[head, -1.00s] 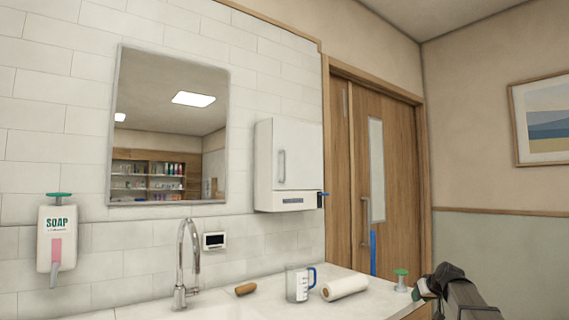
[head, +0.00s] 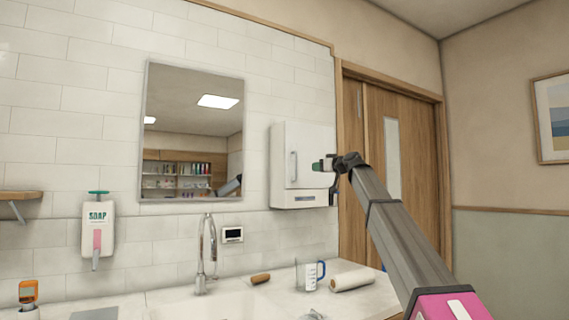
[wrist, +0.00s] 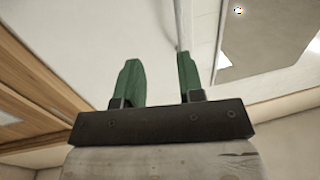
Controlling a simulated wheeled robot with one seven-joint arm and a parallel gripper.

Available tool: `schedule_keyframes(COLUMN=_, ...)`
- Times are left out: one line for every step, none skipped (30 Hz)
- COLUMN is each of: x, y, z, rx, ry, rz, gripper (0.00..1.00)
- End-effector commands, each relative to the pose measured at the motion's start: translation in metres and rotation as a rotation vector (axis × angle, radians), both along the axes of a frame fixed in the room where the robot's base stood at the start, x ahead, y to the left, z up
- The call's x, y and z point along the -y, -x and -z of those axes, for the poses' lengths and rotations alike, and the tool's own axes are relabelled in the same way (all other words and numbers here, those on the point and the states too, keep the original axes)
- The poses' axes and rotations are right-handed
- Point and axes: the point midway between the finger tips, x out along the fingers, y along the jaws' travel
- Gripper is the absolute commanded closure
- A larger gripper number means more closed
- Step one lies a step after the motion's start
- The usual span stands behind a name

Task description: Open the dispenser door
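The white dispenser (head: 300,138) is mounted on the tiled wall. Its front door appears shut. A vertical grey door handle (head: 293,167) sits near the door's left edge. My gripper (head: 318,165) shows in front of the door's right part, to the right of the handle and apart from it in the picture. Its depth from the door is hard to tell. In the wrist view the green fingers of my gripper (wrist: 160,80) are spread, with nothing between them. A thin grey bar runs up behind the right finger there; I cannot tell what it is.
Below lies the counter with a tap (head: 208,250), a measuring jug (head: 309,274) and a paper roll (head: 352,280). A mirror (head: 193,130) hangs left of the dispenser, a soap dispenser (head: 98,230) further left. A wooden door (head: 410,150) is to the right.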

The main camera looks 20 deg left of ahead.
Motion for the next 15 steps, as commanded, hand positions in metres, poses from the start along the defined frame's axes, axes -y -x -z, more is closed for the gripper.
schedule_keyframes(x=-0.007, y=0.001, z=-0.015, rx=0.013, ry=-0.011, rz=-0.010, gripper=0.65)
schedule_keyframes(x=-0.009, y=0.003, z=-0.021, rx=0.019, ry=-0.016, rz=-0.015, gripper=0.65)
schedule_keyframes(x=-0.012, y=0.004, z=-0.026, rx=0.026, ry=-0.021, rz=-0.020, gripper=0.65)
schedule_keyframes(x=-0.013, y=0.005, z=-0.029, rx=0.028, ry=-0.023, rz=-0.022, gripper=0.65)
schedule_keyframes(x=-0.015, y=0.006, z=-0.031, rx=0.030, ry=-0.025, rz=-0.023, gripper=0.65)
schedule_keyframes(x=-0.016, y=0.005, z=-0.032, rx=0.031, ry=-0.026, rz=-0.024, gripper=0.65)
schedule_keyframes(x=-0.017, y=0.005, z=-0.032, rx=0.031, ry=-0.027, rz=-0.024, gripper=0.65)
schedule_keyframes(x=-0.019, y=0.004, z=-0.032, rx=0.031, ry=-0.027, rz=-0.024, gripper=0.65)
schedule_keyframes(x=-0.021, y=0.002, z=-0.031, rx=0.031, ry=-0.026, rz=-0.024, gripper=0.65)
schedule_keyframes(x=-0.023, y=0.001, z=-0.031, rx=0.031, ry=-0.026, rz=-0.024, gripper=0.65)
schedule_keyframes(x=-0.026, y=-0.001, z=-0.031, rx=0.030, ry=-0.027, rz=-0.024, gripper=0.65)
schedule_keyframes(x=-0.029, y=-0.003, z=-0.031, rx=0.030, ry=-0.027, rz=-0.023, gripper=0.65)
schedule_keyframes(x=-0.033, y=-0.006, z=-0.031, rx=0.030, ry=-0.027, rz=-0.023, gripper=0.65)
schedule_keyframes(x=-0.036, y=-0.008, z=-0.031, rx=0.030, ry=-0.027, rz=-0.023, gripper=0.65)
schedule_keyframes(x=-0.042, y=-0.011, z=-0.031, rx=0.029, ry=-0.026, rz=-0.024, gripper=0.65)
